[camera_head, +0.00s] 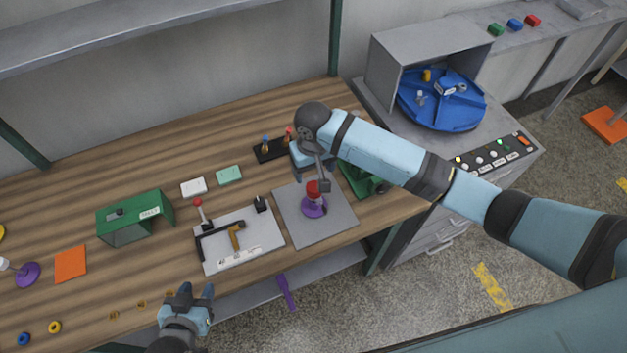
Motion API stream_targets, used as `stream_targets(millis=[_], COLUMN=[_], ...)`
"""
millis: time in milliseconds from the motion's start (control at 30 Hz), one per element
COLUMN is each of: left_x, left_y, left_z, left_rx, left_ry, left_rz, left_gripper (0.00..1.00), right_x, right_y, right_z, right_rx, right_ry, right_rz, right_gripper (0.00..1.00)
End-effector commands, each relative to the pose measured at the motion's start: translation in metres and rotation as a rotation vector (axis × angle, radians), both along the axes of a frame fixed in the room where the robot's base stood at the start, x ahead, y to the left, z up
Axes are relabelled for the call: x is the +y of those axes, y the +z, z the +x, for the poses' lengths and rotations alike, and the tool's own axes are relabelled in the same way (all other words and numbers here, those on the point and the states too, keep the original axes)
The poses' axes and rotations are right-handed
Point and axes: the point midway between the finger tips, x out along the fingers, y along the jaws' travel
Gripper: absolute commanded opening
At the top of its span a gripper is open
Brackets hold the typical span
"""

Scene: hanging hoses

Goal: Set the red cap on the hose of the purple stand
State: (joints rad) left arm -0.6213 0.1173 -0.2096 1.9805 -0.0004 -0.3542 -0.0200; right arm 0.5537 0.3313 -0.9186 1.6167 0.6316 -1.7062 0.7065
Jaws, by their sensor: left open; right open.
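A purple stand (315,208) stands on a grey square plate (290,224) near the front of the wooden bench. A red cap (313,187) shows at the top of this stand. I cannot tell whether it is seated on the hose, which is mostly hidden. My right gripper (317,172) is open just above and behind the cap, partly covered by my own wrist. Whether it touches the cap is unclear. My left gripper (195,290) is open and empty at the bench's front edge, well left of the stand.
A white board (262,240) with a black bracket and a red-knobbed lever stands left of the plate. A green box (135,220) and an orange square (70,263) lie further left. Another purple base (27,274) sits at far left. A green object (360,182) stands close right of the plate.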

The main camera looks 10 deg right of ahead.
Motion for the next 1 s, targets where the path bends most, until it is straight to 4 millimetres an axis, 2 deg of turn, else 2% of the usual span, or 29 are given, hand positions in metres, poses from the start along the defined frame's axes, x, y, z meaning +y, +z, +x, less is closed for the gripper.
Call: stream_targets(millis=[100,200,333,500,1000], left_x=[0.001,0.003,0.004,0.003,0.001], left_y=[-0.006,-0.009,-0.011,-0.011,-0.006], left_z=[-0.003,-0.006,-0.007,-0.007,0.002], left_rx=[0.006,0.010,0.012,0.013,-0.003], left_ry=[-0.005,-0.010,-0.013,-0.012,-0.010], left_rz=[0.004,0.009,0.013,0.011,0.005], left_gripper=[0.43,0.43,0.43,0.43,0.43], right_x=[0.000,0.000,0.000,0.000,0.000], right_y=[0.025,0.042,0.055,0.061,0.061], right_z=[0.000,0.000,0.000,0.000,-0.001], right_rx=[-0.003,-0.003,-0.001,0.001,0.000], right_ry=[0.002,0.000,0.000,0.000,0.001], right_rz=[0.002,0.002,0.000,0.000,0.001], right_gripper=[0.74,0.74,0.74,0.74,0.74])
